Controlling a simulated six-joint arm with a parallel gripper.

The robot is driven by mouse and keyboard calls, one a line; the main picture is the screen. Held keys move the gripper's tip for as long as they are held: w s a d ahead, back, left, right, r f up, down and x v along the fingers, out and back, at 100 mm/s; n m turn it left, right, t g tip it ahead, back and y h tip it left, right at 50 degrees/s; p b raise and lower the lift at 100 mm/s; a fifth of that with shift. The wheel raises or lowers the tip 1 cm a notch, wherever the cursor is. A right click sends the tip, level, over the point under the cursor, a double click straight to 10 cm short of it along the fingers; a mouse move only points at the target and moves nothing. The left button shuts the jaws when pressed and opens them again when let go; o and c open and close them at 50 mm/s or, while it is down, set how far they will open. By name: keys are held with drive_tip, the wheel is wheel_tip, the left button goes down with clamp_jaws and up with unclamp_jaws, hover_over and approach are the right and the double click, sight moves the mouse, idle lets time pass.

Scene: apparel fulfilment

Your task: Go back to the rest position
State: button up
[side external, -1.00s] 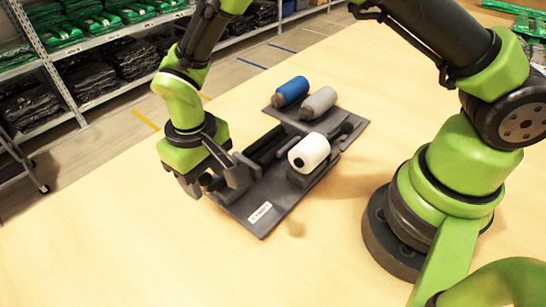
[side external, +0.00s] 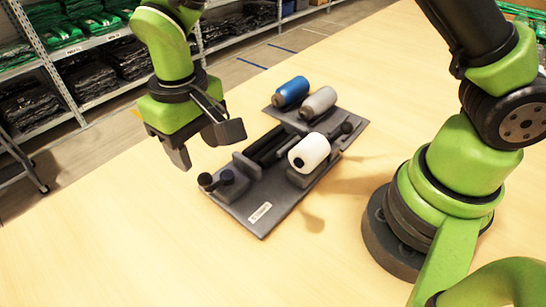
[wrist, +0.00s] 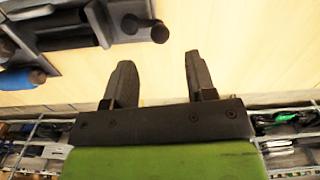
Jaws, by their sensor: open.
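My gripper (side external: 203,150) is open and empty in the side external view. It hangs in the air to the upper left of a dark grey fixture board (side external: 262,222), apart from it. In the wrist view my gripper's two dark fingers (wrist: 155,78) stand apart with only pale table between them. A white spool (side external: 309,153) lies in a holder on the board. Two dark round-ended pegs (side external: 216,179) stand at the board's left end; one also shows in the wrist view (wrist: 159,32).
A blue spool (side external: 292,91) and a grey spool (side external: 318,103) lie at the board's far end. The wooden table (side external: 130,250) is clear to the left and front. Shelves with green and black packed garments (side external: 95,85) stand beyond the table.

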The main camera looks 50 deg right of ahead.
drive_tip(key=shift+r, duration=0.2)
drive_tip(key=s+d+r+m+t+y, duration=0.1)
drive_tip(key=s+d+r+t, duration=0.1)
drive_tip(key=d+r, duration=0.55)
drive_tip(key=s+d+r+m+t, duration=0.2)
drive_tip(key=s+d+r, duration=0.2)
drive_tip(key=s, duration=0.3)
drive_tip(key=s+d+r+m+t+y, duration=0.1)
drive_tip(key=s+d+r+t, duration=0.2)
drive_tip(key=s+r, duration=0.2)
drive_tip(key=s, duration=0.2)
drive_tip(key=shift+s+d+r+m, duration=0.35)
drive_tip(key=shift+d+m, duration=0.05)
